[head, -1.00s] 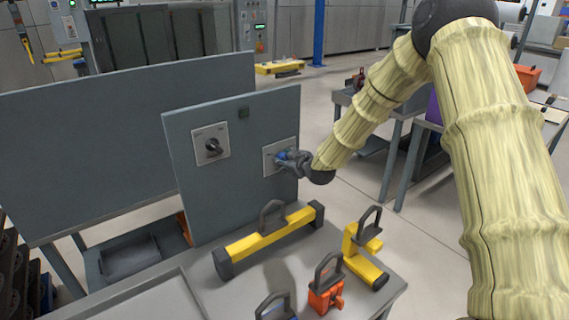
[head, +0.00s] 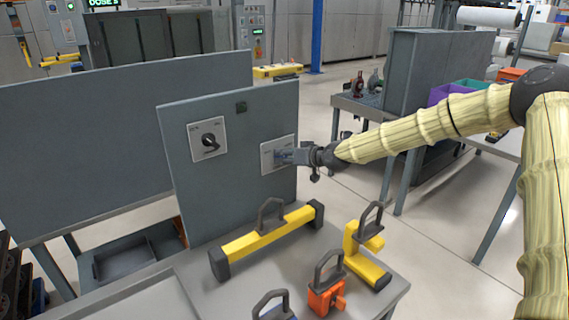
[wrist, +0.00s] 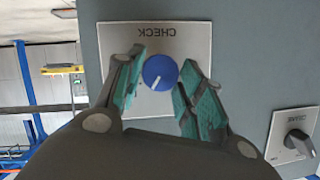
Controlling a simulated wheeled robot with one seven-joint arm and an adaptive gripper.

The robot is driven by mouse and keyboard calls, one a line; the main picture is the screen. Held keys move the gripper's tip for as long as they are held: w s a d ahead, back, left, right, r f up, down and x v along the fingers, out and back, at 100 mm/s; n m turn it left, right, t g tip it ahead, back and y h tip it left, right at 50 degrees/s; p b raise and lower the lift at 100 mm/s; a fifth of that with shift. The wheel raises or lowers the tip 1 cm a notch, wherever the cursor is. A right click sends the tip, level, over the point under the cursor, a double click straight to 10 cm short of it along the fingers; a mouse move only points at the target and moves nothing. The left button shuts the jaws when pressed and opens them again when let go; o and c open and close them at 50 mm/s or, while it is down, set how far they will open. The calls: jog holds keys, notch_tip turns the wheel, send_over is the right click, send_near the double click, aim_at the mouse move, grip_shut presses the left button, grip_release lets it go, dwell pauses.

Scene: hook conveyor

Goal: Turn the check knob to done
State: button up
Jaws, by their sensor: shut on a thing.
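The check knob (wrist: 160,72) is a round blue knob with a white pointer line, on a pale plate (wrist: 174,38) lettered CHECK. The lettering is upside down in the wrist view, and the pointer slants to the picture's lower left. In the head view the plate (head: 268,158) is on the right of the grey upright panel (head: 190,185), and my gripper mostly hides the knob. My gripper (head: 290,156) reaches in from the right. Its teal-padded fingers (wrist: 160,88) are on either side of the knob, shut on it.
A yellow bar with a handle (head: 268,232), a yellow bracket (head: 366,252) and an orange block (head: 325,292) stand on the table below the panel.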

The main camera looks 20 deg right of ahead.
jog(key=m+b, duration=0.1)
jog(key=b, duration=0.2)
jog(key=m+y+b, duration=0.1)
jog(key=b, duration=0.2)
jog(key=f+m+y+b, duration=0.1)
jog(key=b, duration=0.2)
jog(key=shift+d+m+b, duration=0.25)
jog(key=shift+m+b, duration=0.05)
jog(key=shift+b, duration=0.05)
jog(key=shift+r+b, duration=0.2)
jog(key=shift+b, duration=0.15)
jog(key=o, duration=1)
jog(key=shift+w+y, duration=0.1)
jog(key=shift+y, duration=0.3)
jog(key=shift+r, duration=0.1)
jog(key=v, duration=1.2)
